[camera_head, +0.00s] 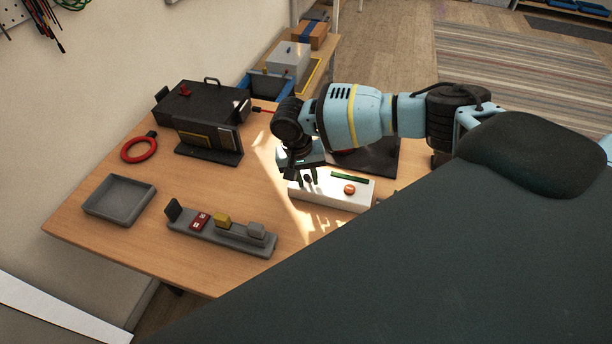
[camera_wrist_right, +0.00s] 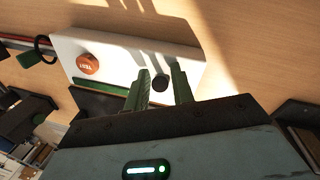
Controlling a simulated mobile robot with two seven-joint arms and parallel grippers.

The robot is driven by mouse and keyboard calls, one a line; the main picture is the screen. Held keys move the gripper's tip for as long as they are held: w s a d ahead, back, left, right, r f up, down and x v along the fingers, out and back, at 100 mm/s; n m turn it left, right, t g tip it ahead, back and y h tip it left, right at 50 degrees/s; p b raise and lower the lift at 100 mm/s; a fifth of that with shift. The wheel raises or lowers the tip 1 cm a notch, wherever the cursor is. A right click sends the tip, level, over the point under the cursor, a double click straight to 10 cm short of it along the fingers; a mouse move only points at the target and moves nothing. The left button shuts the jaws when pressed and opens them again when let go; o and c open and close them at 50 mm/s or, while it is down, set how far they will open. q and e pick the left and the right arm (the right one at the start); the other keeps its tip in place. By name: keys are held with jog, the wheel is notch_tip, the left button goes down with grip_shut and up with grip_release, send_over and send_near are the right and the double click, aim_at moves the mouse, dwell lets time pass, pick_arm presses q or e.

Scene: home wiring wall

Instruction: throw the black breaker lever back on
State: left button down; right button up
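The breaker is a white box (camera_head: 332,194) on the wooden table, with an orange button (camera_head: 349,189) and a dark green strip (camera_head: 350,177) on top. In the right wrist view the white box (camera_wrist_right: 118,56) carries the orange TEST button (camera_wrist_right: 87,64) and a small black lever knob (camera_wrist_right: 160,81). My right gripper (camera_wrist_right: 161,76) is open, its two green fingers pointing at the box with the knob appearing between them and gaps showing. In the head view my right gripper (camera_head: 309,181) is over the left end of the box, partly hiding the lever. My left gripper is not in view.
A grey rail with red, yellow and grey blocks (camera_head: 220,233) lies at the front. A grey tray (camera_head: 119,199), red ring (camera_head: 139,150) and black box (camera_head: 205,110) are to the left. A dark plate (camera_head: 375,158) lies behind the white box, partly under my arm.

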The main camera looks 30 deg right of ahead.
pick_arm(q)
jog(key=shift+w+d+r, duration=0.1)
pick_arm(e)
grip_shut()
